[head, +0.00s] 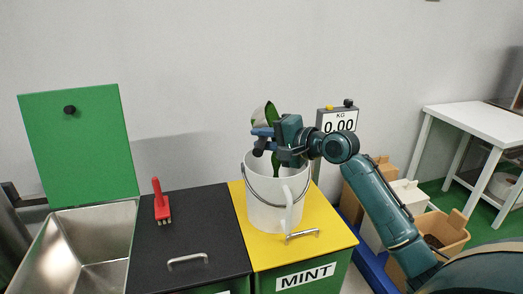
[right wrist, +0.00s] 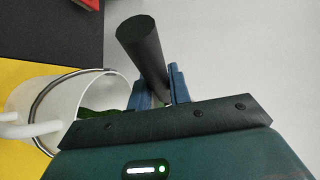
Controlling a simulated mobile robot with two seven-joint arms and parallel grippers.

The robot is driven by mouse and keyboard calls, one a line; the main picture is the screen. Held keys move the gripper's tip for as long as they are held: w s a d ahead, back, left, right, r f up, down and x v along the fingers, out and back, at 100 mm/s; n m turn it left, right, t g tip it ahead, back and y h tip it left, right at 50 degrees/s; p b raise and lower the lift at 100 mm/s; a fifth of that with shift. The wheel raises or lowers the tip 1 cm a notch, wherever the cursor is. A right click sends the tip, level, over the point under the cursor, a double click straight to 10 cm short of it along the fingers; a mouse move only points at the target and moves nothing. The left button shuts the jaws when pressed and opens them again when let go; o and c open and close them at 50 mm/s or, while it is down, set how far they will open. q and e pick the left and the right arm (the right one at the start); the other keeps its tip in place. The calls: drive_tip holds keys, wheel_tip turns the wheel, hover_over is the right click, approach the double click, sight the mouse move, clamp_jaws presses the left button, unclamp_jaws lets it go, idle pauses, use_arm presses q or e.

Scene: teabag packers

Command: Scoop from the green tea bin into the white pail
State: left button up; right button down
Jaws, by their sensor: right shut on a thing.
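The white pail (head: 267,212) stands upright on the yellow lid, its wire handle hanging across the front. My right gripper (head: 264,135) is above the pail's mouth, shut on the black handle (right wrist: 145,45) of a scoop. My left gripper is not in view.
A black lid (head: 195,225) lies between the open bin and the yellow lid (head: 325,225) marked MINT. A red brush (head: 161,203) is at its back. A scale display (head: 338,121) reads 0.00 behind the pail. Boxes (head: 440,236) and a white table (head: 480,122) are at right.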

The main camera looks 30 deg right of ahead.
drive_tip(key=f+t+y+b, duration=0.1)
drive_tip(key=b, duration=0.2)
drive_tip(key=shift+s+d+f+m, duration=0.1)
drive_tip(key=shift+f+m, duration=0.05)
drive_tip(key=shift+m, duration=0.15)
drive_tip(key=shift+s+d+m+t+b, duration=0.15)
drive_tip(key=shift+m+t+b, duration=0.15)
drive_tip(key=shift+t+b, duration=0.45)
use_arm(q)
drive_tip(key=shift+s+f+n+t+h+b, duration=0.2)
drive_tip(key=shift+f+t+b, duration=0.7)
drive_tip(key=shift+b, duration=1.9)
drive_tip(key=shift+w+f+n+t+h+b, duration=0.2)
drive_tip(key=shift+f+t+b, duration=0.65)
drive_tip(key=shift+b, duration=1.95)
use_arm(e)
drive_tip(key=shift+s+d+r+m+t+y, duration=0.15)
drive_tip(key=shift+s+d+r+m+t, duration=0.1)
drive_tip(key=shift+m+t, duration=0.65)
drive_tip(key=shift+s+d+r+m+t+y, duration=0.25)
drive_tip(key=shift+m+t, duration=0.4)
drive_tip(key=shift+t, duration=0.55)
drive_tip(key=shift+s+d+r+m+t+y, duration=0.1)
drive_tip(key=shift+d+r+m+t, duration=0.2)
drive_tip(key=shift+m+t, duration=0.6)
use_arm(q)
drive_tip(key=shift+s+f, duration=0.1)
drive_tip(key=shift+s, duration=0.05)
use_arm(e)
drive_tip(key=shift+t, duration=0.25)
